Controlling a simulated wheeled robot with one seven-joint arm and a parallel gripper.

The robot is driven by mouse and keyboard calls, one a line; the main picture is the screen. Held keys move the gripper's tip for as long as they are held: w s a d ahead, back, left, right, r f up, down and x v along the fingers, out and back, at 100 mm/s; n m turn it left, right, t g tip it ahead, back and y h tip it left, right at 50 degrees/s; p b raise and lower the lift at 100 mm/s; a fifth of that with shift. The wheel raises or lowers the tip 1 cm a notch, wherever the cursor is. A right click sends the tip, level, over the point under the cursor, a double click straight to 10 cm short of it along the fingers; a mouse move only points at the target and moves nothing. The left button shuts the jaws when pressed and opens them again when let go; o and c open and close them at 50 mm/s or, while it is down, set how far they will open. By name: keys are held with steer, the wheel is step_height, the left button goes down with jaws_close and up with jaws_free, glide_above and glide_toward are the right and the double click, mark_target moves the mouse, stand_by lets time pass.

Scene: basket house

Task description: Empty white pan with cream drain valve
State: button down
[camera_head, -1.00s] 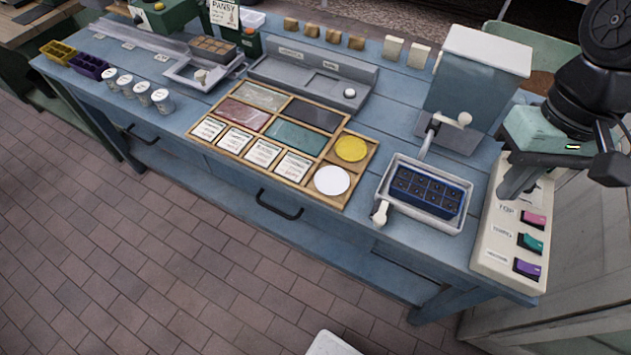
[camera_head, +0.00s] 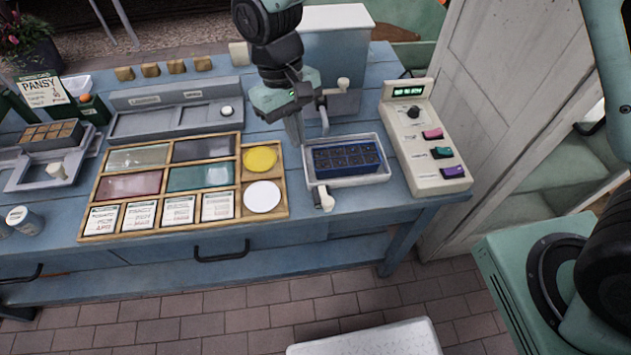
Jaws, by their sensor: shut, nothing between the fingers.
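The white pan (camera_head: 384,172) stands on the blue bench, right of the wooden tray. A dark blue cell tray (camera_head: 347,157) sits in it, with dark filling in its cells. The cream drain valve (camera_head: 325,198) sticks out at the pan's front left corner. My gripper (camera_head: 296,143) is shut and empty, pointing down just behind and left of the pan's back left corner. The pan's floor is mostly hidden under the cell tray, so I cannot tell whether water lies in it. A tank (camera_head: 336,55) with a cream-handled tap (camera_head: 343,86) stands behind, partly hidden by my arm.
A control box (camera_head: 424,140) with a lit display, knob and coloured switches stands right of the pan. The wooden tray (camera_head: 130,228) with cards, coloured panels and yellow and white discs lies left. A grey tray (camera_head: 170,126) is behind it. The bench front near the valve is clear.

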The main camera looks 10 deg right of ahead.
mark_target(325, 198)
steer(key=s+d+f+p, duration=0.1)
steer(key=f, duration=0.2)
steer(key=s+d+f+p, duration=0.1)
steer(key=s+f, duration=0.1)
steer(key=f, duration=0.1)
steer(key=s+f+p, duration=0.1)
steer(key=s+f, duration=0.1)
steer(key=f, duration=0.1)
steer(key=shift+d+f+p, duration=0.3)
steer(key=shift+d, duration=0.1)
steer(key=shift+s+d+f, duration=0.15)
steer(key=shift+s, duration=0.05)
